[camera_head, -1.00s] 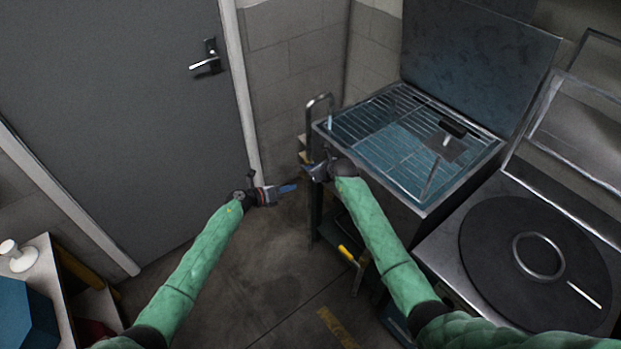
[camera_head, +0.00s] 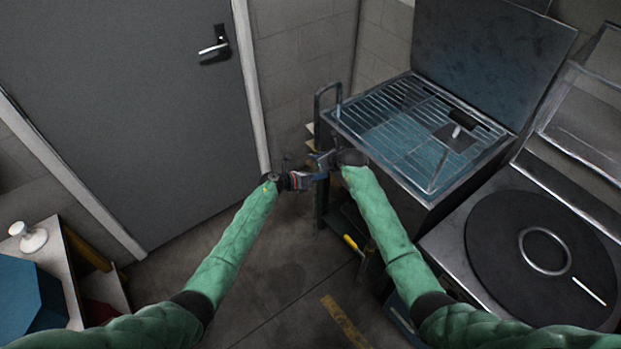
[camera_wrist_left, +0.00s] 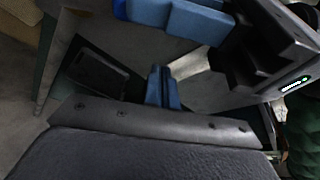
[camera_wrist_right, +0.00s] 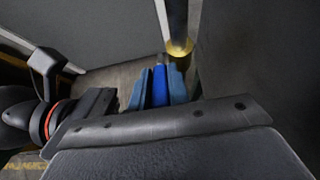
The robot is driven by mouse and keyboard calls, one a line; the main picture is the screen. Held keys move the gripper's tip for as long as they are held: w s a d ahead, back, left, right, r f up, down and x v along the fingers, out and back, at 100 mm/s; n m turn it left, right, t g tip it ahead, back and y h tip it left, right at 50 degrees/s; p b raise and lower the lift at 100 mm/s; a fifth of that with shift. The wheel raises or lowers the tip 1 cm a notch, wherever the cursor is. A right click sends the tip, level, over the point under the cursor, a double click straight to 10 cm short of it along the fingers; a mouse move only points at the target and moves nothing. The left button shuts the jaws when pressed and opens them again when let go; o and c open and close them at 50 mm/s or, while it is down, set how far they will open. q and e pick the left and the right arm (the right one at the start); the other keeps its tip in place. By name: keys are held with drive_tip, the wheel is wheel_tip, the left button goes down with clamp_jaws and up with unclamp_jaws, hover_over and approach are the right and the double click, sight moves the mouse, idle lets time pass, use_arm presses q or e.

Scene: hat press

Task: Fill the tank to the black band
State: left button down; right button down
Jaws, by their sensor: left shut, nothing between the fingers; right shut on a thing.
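The tank (camera_head: 425,195) stands at the upper right, with a wire grid over blue-tinted water. A bent tap pipe (camera_head: 317,105) rises at its left corner; I see no stream at its spout. A small white post (camera_head: 457,131) stands on a grey plate inside. I cannot make out the black band or the exact water level. My right gripper (camera_head: 326,162) is beside the tank's left corner, shut on a blue handle (camera_wrist_right: 160,85) below a brass-ended pipe (camera_wrist_right: 179,46). My left gripper (camera_head: 313,176) is just below it, shut and empty; its fingers show in the left wrist view (camera_wrist_left: 162,88).
A press with a round black plate (camera_head: 490,240) stands right of the tank. A yellow-handled tool (camera_head: 352,245) is low under the tank's left side. A grey door (camera_head: 130,110) is at the left, and a small table (camera_head: 50,262) at the lower left. The floor between is clear.

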drive_tip(key=shift+r, duration=0.1)
use_arm(q)
drive_tip(key=shift+w+a+r, duration=0.2)
drive_tip(key=shift+w+r, duration=0.35)
drive_tip(key=shift+r, duration=0.25)
drive_tip(key=shift+w+a+r, duration=0.2)
drive_tip(key=shift+w+r, duration=0.3)
drive_tip(key=shift+r, duration=0.25)
